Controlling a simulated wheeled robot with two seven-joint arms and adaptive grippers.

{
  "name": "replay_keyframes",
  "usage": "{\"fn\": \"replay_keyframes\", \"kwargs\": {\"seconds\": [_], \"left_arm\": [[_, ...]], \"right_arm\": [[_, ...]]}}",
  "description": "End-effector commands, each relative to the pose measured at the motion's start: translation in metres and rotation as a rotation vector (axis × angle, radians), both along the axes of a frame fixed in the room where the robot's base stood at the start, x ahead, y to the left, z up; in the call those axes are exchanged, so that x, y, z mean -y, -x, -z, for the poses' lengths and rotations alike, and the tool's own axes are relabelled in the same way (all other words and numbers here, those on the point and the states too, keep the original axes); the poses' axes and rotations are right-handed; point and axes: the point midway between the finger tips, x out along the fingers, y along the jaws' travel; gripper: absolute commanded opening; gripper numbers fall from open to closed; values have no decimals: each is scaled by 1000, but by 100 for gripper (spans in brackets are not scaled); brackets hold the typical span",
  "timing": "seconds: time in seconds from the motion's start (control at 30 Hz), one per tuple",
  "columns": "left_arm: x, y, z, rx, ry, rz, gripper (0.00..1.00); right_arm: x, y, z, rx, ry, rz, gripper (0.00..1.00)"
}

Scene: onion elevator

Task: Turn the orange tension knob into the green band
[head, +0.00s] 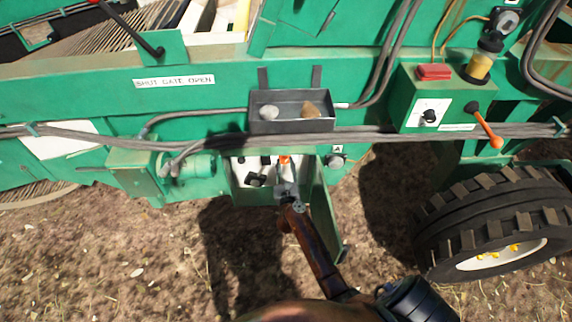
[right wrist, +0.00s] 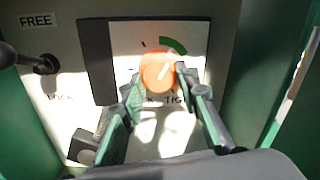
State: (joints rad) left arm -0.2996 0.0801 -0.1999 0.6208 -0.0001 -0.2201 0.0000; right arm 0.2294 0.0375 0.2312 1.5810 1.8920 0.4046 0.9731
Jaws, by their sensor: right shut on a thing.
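The orange tension knob (right wrist: 157,72) sits on a white dial plate (right wrist: 133,33) inside a recessed green box. It also shows as a small orange spot in the head view (head: 285,159). The green band (right wrist: 174,45) is a short arc above and to the right of the knob. A pale pointer line on the knob's face slants up and to the right, toward the band's side. My right gripper (right wrist: 158,82) is shut on the knob, one finger on each side. In the head view my right gripper (head: 287,188) reaches into the box from below. My left gripper is not seen.
A "FREE" label (right wrist: 36,21) and a black lever (right wrist: 42,64) are left of the dial. Green walls flank the recess closely. Above it are hoses (head: 230,141) and a grey tray (head: 262,126) with two lumps. A control box (head: 408,98) and tyre (head: 490,225) stand right.

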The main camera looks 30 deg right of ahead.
Motion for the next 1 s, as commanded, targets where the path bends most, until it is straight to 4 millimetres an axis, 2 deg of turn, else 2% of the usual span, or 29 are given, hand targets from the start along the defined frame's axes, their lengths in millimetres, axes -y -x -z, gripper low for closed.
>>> {"fn": "replay_keyframes", "kwargs": {"seconds": [0.1,0.13,0.37,0.73,0.87,1.0], "left_arm": [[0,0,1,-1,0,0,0],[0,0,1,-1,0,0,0],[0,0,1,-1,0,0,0],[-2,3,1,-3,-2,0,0],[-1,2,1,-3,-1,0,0],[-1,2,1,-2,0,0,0]], "right_arm": [[0,0,1,-1,0,1,5],[0,0,1,-1,0,1,31],[0,0,1,-1,0,1,47],[-3,6,1,-1,-1,0,47],[-13,23,3,-1,-3,2,47],[-28,49,2,-2,-2,2,47]]}}
